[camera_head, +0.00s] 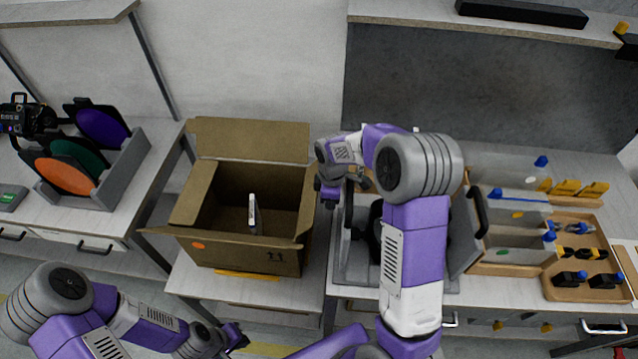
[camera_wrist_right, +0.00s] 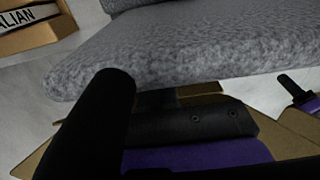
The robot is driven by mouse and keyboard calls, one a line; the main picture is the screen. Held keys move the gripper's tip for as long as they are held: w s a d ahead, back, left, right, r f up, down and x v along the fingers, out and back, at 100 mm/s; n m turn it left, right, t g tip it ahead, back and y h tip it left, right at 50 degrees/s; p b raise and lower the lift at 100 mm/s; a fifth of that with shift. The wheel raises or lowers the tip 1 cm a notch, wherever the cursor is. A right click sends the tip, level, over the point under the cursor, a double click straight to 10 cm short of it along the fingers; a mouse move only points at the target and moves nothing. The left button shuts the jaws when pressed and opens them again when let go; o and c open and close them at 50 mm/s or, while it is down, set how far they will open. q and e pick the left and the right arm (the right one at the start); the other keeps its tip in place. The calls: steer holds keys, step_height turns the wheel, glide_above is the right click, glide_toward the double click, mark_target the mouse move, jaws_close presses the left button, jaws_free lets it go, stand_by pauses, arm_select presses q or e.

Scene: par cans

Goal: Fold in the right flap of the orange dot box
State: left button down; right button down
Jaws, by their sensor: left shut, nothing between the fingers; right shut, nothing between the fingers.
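The orange dot box (camera_head: 250,258) is an open cardboard box on the middle table, with an orange dot on its front left. Its right flap (camera_head: 306,203) stands roughly upright along the right edge. The back flap stands up; the left and front flaps slope outward. A white item (camera_head: 253,212) stands inside. My right gripper (camera_head: 329,200) is shut and empty, just right of the right flap; I cannot tell whether they touch. My left gripper (camera_head: 238,342) is shut and empty, low in front of the box. The right wrist view shows a box corner (camera_wrist_right: 40,36) at upper left.
A grey open case (camera_head: 352,265) stands close right of the box, partly behind my right arm. A grey holder with coloured discs (camera_head: 125,175) is at left.

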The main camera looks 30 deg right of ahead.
mark_target(313, 201)
steer(key=shift+w+a+f+p, duration=0.1)
steer(key=shift+w+a, duration=0.55)
steer(key=shift+a, duration=0.5)
steer(key=shift+w+a+r+p, duration=0.15)
steer(key=shift+w+a, duration=0.55)
steer(key=shift+a, duration=0.45)
steer(key=shift+w+a+f+p, duration=0.15)
steer(key=shift+w+a, duration=0.5)
steer(key=shift+a, duration=0.5)
steer(key=shift+s+d+r+p, duration=0.4)
steer(key=shift+d+r+p, duration=0.15)
steer(key=shift+d+r, duration=0.25)
steer(key=shift+s+d+r+p, duration=0.35)
steer(key=shift+d+r+p, duration=0.2)
steer(key=shift+r, duration=0.3)
step_height(313, 201, up, 9)
steer(key=p, duration=0.6)
steer(key=shift+p, duration=0.3)
steer(key=shift+f, duration=0.1)
